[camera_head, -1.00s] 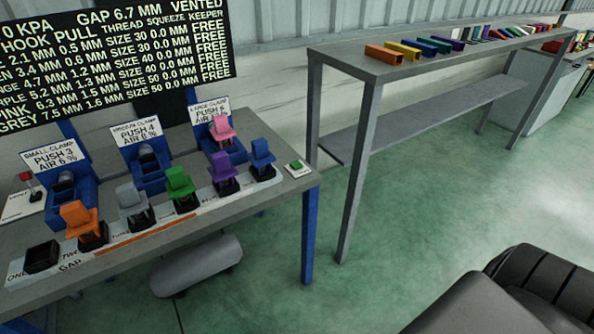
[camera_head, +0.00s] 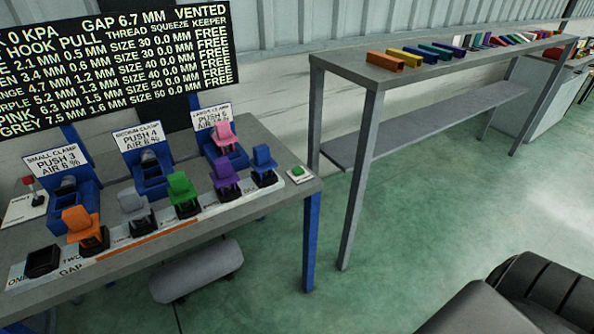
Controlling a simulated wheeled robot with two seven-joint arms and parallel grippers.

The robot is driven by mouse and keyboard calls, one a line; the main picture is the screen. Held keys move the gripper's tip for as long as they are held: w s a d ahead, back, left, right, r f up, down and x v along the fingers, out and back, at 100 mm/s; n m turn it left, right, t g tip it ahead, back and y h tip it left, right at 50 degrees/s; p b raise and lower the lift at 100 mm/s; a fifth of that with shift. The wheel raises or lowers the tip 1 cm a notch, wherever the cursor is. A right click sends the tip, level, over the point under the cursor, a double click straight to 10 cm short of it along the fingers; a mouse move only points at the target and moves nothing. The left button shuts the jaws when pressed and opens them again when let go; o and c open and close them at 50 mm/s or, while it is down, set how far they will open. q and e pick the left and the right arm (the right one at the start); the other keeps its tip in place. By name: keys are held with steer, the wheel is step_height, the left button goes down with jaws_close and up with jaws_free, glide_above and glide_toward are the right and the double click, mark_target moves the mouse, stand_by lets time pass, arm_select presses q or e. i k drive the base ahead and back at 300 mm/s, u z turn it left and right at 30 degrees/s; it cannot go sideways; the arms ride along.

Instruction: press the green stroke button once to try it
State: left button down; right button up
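The green button (camera_head: 297,170) sits on a small white plate at the right end of the grey bench (camera_head: 215,218), to the right of the blue piece. Nothing touches it.
Several coloured pieces stand on a row of black holders, including orange (camera_head: 80,222), green (camera_head: 181,186) and purple (camera_head: 224,170). Three blue clamps with signs stand behind. A red-topped lever (camera_head: 33,188) is at far left. A grey shelf table (camera_head: 342,66) stands right; green floor (camera_head: 420,200) is open.

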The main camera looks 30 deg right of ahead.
mark_target(298, 171)
steer(key=u, duration=0.05)
steer(key=k, duration=0.65)
steer(key=u, duration=0.55)
steer(key=i, duration=1.3)
steer(key=z, duration=0.9)
steer(key=i, duration=0.3)
steer(key=z, duration=0.25)
